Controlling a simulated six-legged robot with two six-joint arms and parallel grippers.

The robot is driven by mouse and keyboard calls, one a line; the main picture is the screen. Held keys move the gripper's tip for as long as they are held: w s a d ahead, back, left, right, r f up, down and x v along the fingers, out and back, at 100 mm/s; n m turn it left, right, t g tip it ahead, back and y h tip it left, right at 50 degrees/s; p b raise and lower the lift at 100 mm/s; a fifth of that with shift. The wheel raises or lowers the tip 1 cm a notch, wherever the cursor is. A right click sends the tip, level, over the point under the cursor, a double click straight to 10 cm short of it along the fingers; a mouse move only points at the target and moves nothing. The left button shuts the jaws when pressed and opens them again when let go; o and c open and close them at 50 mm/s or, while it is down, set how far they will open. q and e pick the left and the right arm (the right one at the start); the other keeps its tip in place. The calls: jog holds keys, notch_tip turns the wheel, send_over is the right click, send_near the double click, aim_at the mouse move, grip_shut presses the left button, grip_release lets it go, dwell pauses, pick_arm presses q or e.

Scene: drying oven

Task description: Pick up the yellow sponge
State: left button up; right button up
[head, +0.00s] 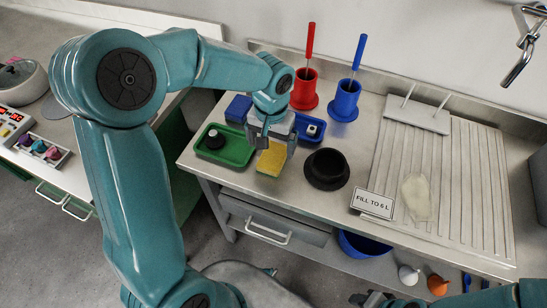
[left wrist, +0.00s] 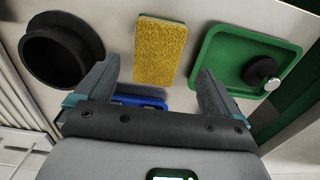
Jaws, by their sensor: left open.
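The yellow sponge (head: 271,161) lies flat on the metal worktop, between the green tray and the black round dish. It shows upright and whole in the left wrist view (left wrist: 160,52). My left gripper (head: 276,146) is above the sponge with its jaws apart and nothing between them. In the left wrist view the two fingers (left wrist: 157,72) stand either side of the sponge's near end, apart from it. Whether the fingertips are down at sponge height is hard to judge. What seems to be my right gripper (head: 373,299) is cut off at the bottom edge, its jaws unclear.
A green tray (head: 240,153) with a black knobbed weight is left of the sponge, a black dish (head: 327,169) right. A blue tray (head: 302,135) is behind. Red (head: 304,92) and blue (head: 344,102) holders stand at the back. A sign (head: 374,203) and ribbed board (head: 455,190) are right.

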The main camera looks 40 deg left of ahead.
aim_at(273, 155)
pick_arm(q)
jog(key=f, duration=0.5)
jog(key=shift+w+d+f, duration=0.1)
jog(key=shift+d+f, duration=0.1)
jog(key=shift+f, duration=0.05)
jog(key=shift+c, duration=0.4)
jog(key=c, duration=0.9)
jog(key=shift+c, duration=0.2)
jog(key=shift+r, duration=0.15)
notch_tip(273, 155, up, 20)
jog(key=p, duration=0.1)
jog(key=shift+p, duration=0.4)
